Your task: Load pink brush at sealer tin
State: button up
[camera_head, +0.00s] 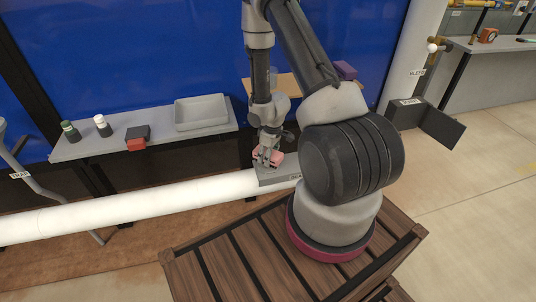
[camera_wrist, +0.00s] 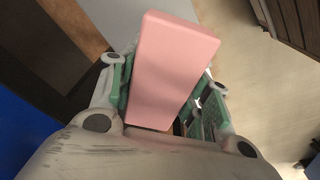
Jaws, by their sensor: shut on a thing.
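The pink brush, a pink block, is between the fingers of my gripper (camera_head: 267,160) in the head view, just above a grey box-like thing (camera_head: 280,176). The wrist view shows the brush's broad pink face (camera_wrist: 172,68) between the two green-padded fingers, which are shut on it. Its underside is hidden. I cannot tell whether the brush touches the grey thing. That grey thing has small lettering on its side that I cannot read. I cannot make out for sure which thing is the sealer tin.
A grey shelf (camera_head: 185,142) at left holds a green-capped bottle (camera_head: 70,131), a white-capped bottle (camera_head: 102,125), a black-and-red block (camera_head: 137,138) and a grey tray (camera_head: 201,112). A thick white pipe (camera_head: 130,206) crosses below. An open dark box (camera_head: 408,114) stands at right.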

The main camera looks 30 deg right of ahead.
jog(key=shift+f, duration=0.55)
dwell(1.7)
jog(key=shift+r, duration=3.5)
jog(key=shift+f, duration=0.1)
